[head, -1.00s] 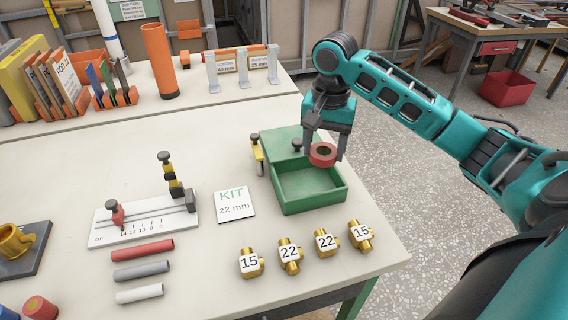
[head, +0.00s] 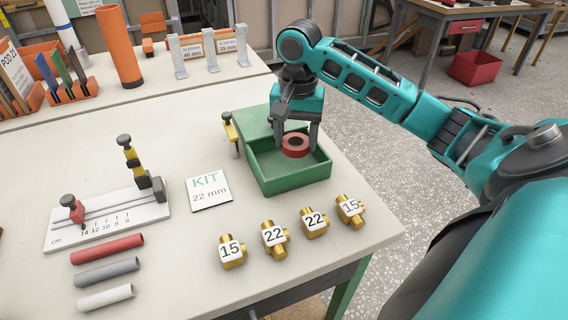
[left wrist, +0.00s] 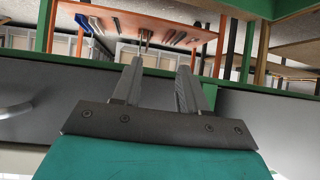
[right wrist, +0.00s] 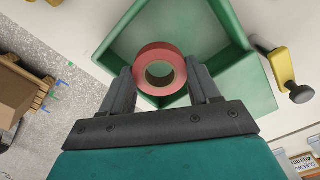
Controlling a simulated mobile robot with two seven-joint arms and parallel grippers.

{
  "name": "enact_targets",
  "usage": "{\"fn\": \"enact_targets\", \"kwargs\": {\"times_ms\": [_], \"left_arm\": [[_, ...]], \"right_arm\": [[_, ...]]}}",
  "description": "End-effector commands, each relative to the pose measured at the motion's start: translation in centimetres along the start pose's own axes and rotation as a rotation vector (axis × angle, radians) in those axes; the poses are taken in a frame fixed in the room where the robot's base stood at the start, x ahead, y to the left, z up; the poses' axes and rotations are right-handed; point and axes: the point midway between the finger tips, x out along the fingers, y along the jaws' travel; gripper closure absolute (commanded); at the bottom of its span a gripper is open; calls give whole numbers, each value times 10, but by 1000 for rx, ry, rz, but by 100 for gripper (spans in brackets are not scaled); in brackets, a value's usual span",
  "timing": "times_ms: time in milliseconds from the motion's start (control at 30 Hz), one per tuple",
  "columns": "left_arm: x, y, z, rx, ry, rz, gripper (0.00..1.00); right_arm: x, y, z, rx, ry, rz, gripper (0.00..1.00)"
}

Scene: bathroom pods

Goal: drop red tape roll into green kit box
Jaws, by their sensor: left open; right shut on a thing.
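The red tape roll (head: 295,145) is between the fingers of my right gripper (head: 296,140), over the open tray of the green kit box (head: 290,184). In the right wrist view the shut right gripper (right wrist: 163,80) holds the roll (right wrist: 160,52) by its sides, and the green box walls (right wrist: 246,92) lie behind it. The roll is at about rim height; I cannot tell whether it touches the box floor. My left gripper (left wrist: 160,85) is open and empty in the left wrist view, away from the box, and does not show in the head view.
A KIT 22 mm card (head: 209,191) lies left of the box. Several brass fittings (head: 274,234) stand in front of it. A yellow clamp-like piece (head: 231,130) stands at the box's left side. A measuring jig (head: 108,213) and coloured tubes (head: 107,249) lie further left.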

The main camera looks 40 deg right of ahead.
Motion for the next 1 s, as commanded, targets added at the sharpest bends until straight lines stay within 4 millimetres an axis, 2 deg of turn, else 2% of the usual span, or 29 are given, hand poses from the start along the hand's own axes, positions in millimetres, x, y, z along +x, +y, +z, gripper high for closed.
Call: {"fn": "enact_targets", "kwargs": {"times_ms": [267, 300, 567, 833, 1000], "left_arm": [[3, 0, -9, 2, 21, 2, 57], [3, 0, -10, 2, 22, 2, 57], [3, 0, -10, 2, 23, 2, 57], [2, 0, -9, 1, 21, 1, 57], [-2, -1, -11, 2, 19, -2, 57]], "right_arm": [[0, 0, 0, 0, 0, -1, 68], [0, 0, 0, 0, 0, -1, 35], [0, 0, 0, 0, 0, 0, 10], [-1, 0, 0, -1, 0, -1, 9], [-19, -1, 0, -1, 1, -2, 9]]}}
